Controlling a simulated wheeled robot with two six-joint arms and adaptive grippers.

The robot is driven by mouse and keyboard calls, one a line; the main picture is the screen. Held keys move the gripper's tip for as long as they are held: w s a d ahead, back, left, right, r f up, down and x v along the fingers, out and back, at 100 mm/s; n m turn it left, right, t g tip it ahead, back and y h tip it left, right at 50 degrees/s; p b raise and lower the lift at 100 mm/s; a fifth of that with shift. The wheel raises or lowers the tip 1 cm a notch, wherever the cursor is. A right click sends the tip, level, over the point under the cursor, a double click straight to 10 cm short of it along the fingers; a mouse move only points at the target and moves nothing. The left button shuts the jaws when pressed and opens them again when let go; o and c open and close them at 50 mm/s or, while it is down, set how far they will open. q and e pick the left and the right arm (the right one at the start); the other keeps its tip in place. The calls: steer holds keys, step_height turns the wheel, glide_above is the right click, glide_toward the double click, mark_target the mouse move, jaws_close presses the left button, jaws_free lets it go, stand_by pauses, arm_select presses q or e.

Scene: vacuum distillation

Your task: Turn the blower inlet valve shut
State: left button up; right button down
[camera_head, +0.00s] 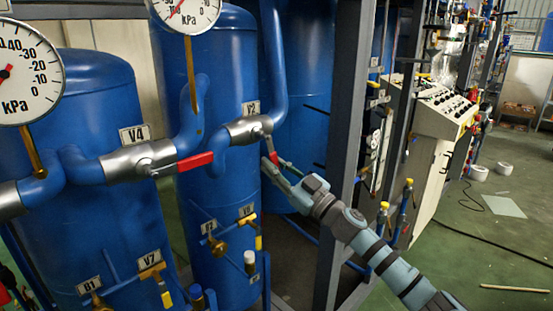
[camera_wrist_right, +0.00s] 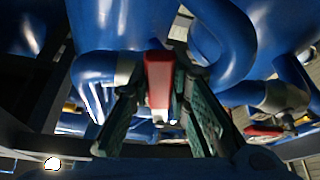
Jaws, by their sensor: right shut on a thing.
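My right gripper (camera_head: 275,165) reaches in from the lower right and is shut on a red valve handle (camera_wrist_right: 159,80). In the head view this handle (camera_head: 273,156) hangs down from the silver valve body (camera_head: 248,130) on the blue pipe below a small tag, seemingly V2. The fingers stand on both sides of the handle in the right wrist view. Part of the handle is hidden by the gripper. No tag names the blower inlet. My left gripper is not in view.
A second silver valve (camera_head: 138,160) tagged V4 has a red lever (camera_head: 195,161) pointing right along the pipe. Blue tanks (camera_head: 100,110) stand behind. A dark grey frame post (camera_head: 345,100) rises close beside my right gripper. Small yellow-handled valves (camera_head: 247,219) sit lower down.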

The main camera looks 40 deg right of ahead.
mark_target(268, 136)
steer(key=shift+a+m+h, duration=0.5)
steer(key=shift+m+h, duration=0.1)
steer(key=shift+m, duration=0.5)
steer(key=shift+s+a+m+t+h+b, duration=0.15)
steer(key=shift+a+m+t+h+b, duration=0.3)
steer(key=shift+m, duration=0.75)
steer(key=shift+a, duration=0.2)
steer(key=c, duration=1.5)
jaws_free()
steer(key=shift+f, duration=0.1)
step_height(268, 136, up, 10)
steer(key=shift+r, duration=0.1)
